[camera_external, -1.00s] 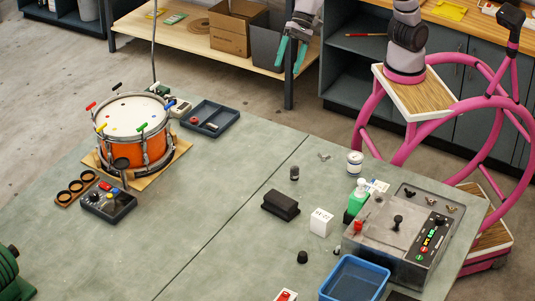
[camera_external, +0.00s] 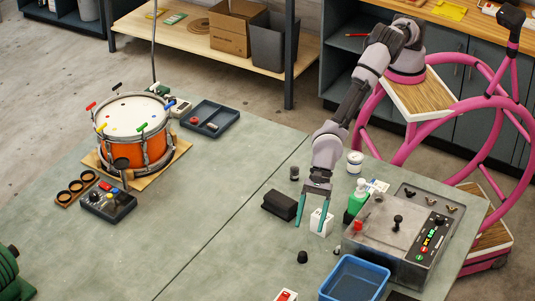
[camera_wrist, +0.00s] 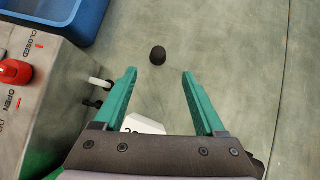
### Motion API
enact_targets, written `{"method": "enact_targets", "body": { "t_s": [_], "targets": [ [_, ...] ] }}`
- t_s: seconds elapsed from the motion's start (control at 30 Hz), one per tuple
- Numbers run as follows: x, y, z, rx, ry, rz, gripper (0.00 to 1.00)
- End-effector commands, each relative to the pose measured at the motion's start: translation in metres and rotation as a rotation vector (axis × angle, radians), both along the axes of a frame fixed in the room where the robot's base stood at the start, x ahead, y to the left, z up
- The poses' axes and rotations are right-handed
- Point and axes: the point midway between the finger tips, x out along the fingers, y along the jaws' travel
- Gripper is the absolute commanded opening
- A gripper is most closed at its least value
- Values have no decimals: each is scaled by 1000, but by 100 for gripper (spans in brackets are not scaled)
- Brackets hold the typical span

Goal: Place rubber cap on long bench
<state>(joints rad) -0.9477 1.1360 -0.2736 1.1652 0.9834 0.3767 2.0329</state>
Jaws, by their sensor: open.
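A small black rubber cap (camera_external: 302,257) stands on the grey-green table near its front, left of the blue bin. In the wrist view the rubber cap (camera_wrist: 158,55) shows just beyond my fingertips, centred between them. My gripper (camera_external: 310,228) is open and empty, pointing down above the table, farther back than the cap and apart from it. Its green fingers (camera_wrist: 159,74) are spread wide in the wrist view. A long bench (camera_external: 200,42) with a pale wooden top stands along the back, with bare room on its top.
A white box (camera_external: 316,224) is close by my fingers, partly hidden. A black block (camera_external: 280,205) lies left of it. A metal control box (camera_external: 390,245) and blue bin (camera_external: 353,280) stand right. The drum (camera_external: 137,143) is far left. The table's middle is clear.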

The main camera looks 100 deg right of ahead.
Motion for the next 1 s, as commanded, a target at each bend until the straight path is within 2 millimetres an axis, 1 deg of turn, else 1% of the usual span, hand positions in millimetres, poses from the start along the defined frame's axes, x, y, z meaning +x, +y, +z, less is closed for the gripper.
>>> {"method": "enact_targets", "body": {
  "t_s": [0.03,0.2,0.47,0.63,0.8,1.0],
  "targets": [
    [2,5,-9,-2,0,3,72],
    [10,16,-25,-1,0,2,72],
    [16,25,-36,-3,-1,4,72],
    [22,40,-52,-4,-3,6,72],
    [29,48,-63,-2,-2,3,72],
    [30,51,-67,-2,0,3,72]
  ]
}}
